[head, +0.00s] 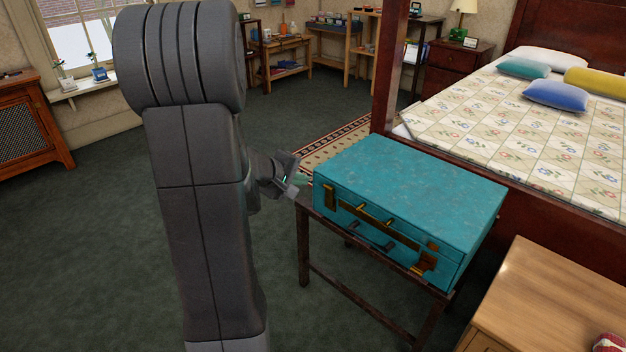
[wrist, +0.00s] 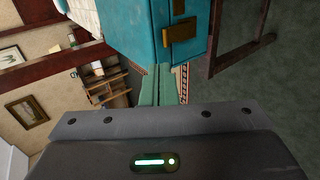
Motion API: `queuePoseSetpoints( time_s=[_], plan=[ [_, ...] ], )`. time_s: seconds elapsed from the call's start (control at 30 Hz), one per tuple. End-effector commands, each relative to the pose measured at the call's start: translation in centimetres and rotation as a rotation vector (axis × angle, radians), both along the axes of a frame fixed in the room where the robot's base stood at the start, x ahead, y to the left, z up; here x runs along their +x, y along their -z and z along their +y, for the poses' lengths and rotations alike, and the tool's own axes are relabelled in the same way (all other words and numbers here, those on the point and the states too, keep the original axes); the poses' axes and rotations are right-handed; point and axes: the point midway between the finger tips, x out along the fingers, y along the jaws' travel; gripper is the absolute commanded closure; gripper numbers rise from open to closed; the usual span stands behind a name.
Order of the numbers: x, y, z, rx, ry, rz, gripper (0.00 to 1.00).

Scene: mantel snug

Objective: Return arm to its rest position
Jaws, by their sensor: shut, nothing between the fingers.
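My arm stands large in the left-middle of the head view, with its forearm reaching right. My gripper (head: 302,180) is small there, just left of the teal suitcase (head: 410,190), partly hidden by my own wrist. In the wrist view my gripper (wrist: 158,84) shows two green fingers side by side, shut and empty. The suitcase (wrist: 150,22) also shows in the wrist view, beyond the fingers, with a brass fitting. Its lid looks closed. I cannot tell whether the fingertips touch it.
The suitcase lies on a dark wooden stand (head: 304,245). A bed (head: 500,115) with a dark post is behind it on the right. A wooden cabinet (head: 545,300) fills the lower right corner. A radiator cover (head: 28,125) stands far left. The green carpet (head: 100,240) on the left is clear.

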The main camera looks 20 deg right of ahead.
Motion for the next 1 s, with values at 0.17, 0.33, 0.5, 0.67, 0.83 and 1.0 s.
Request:
queuePoseSetpoints(
  time_s=[0.17,0.33,0.5,0.67,0.83,1.0],
  plan=[
    [-0.8,-1.8,2.3,0.0,-0.002,-0.003,1.0],
    [-1.3,-2.2,3.0,-0.001,0.0,0.0,1.0],
    [-1.3,-2.3,3.1,0.0,0.0,0.0,1.0],
    [-1.3,-2.2,3.1,0.0,0.001,-0.001,1.0],
    [-1.1,-1.7,2.4,0.0,0.002,0.0,1.0],
    [-0.3,-0.1,0.4,0.0,0.005,0.002,1.0]
  ],
)
